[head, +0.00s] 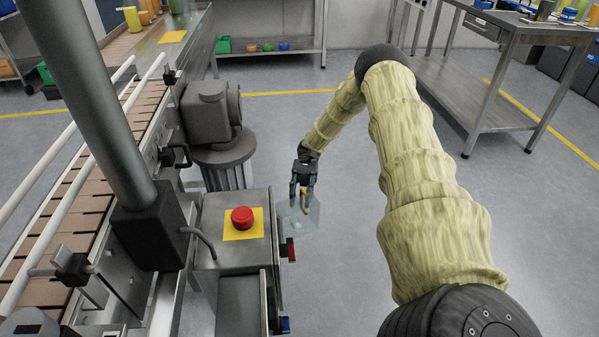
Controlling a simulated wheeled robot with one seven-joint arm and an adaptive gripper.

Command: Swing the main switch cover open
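The main switch cover (303,220) is a clear, see-through panel at the right side of the grey control box (209,223). It stands out to the right from the box, above and behind a red switch handle (288,250). My gripper (303,192) is right at the top of the cover, fingers pointing down. A small orange-yellow piece shows between the fingers. The picture is too small to tell whether the fingers close on it or only touch the cover.
A red emergency button (242,217) on a yellow plate tops the box. A blue part (285,325) sticks out lower down. A conveyor (62,215) and a grey motor (209,112) stand to the left. A steel table (499,110) is at the back right. Floor right of the box is clear.

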